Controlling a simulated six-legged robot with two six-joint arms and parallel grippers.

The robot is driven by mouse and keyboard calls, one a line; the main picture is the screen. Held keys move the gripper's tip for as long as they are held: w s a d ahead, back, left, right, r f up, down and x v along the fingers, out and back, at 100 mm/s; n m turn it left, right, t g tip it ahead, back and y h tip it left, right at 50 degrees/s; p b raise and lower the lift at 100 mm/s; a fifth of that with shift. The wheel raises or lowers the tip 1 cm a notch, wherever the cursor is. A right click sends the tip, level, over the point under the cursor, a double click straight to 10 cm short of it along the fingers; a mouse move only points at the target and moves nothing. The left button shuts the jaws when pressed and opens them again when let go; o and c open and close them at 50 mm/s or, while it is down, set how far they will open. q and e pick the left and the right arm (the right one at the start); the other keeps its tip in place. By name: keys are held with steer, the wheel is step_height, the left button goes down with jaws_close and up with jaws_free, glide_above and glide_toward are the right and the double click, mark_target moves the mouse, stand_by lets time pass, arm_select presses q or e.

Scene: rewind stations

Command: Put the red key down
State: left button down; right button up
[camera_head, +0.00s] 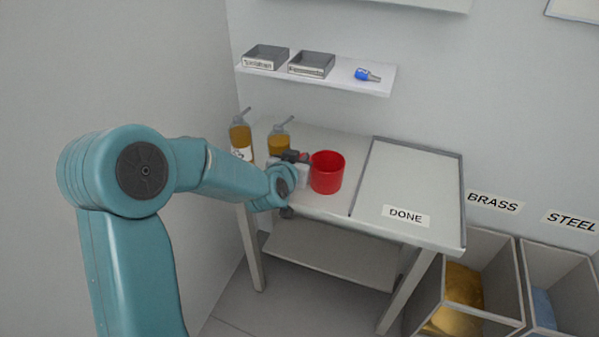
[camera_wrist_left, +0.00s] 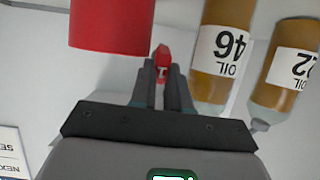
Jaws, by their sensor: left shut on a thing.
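The red key (camera_wrist_left: 162,62) is between the fingertips of my left gripper (camera_wrist_left: 163,82) in the left wrist view. The gripper is shut on it, and only the key's red end shows past the fingers. In the head view my left gripper (camera_head: 296,157) is over the left part of the table, between the oil bottles and a red cup (camera_head: 327,172). The key is mostly hidden there. The red cup also shows in the left wrist view (camera_wrist_left: 112,25), close beside the key with a gap. Whether the key touches the table I cannot tell. My right gripper is not in view.
Two amber oil bottles, one at the far left (camera_head: 240,135) and one behind the gripper (camera_head: 279,143), stand near. The framed DONE area (camera_head: 410,180) on the right of the table is empty. A shelf (camera_head: 340,82) hangs above. BRASS and STEEL bins (camera_head: 510,300) stand at lower right.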

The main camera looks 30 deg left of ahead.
arm_select(q)
step_height(320, 180, up, 14)
steer(key=p, duration=0.4)
steer(key=shift+f+p, duration=0.25)
steer(key=shift+p, duration=0.05)
steer(key=s+d+f+m+h+p, duration=0.1)
steer(key=s+d+f, duration=0.1)
steer(key=d+f, duration=0.3)
steer(key=s+d+f+m+h, duration=0.2)
steer(key=d+f, duration=0.4)
steer(key=d, duration=0.5)
steer(key=shift+d+f+h+p, duration=0.15)
steer(key=shift+f+h+p, duration=0.1)
steer(key=shift+h+p, duration=0.1)
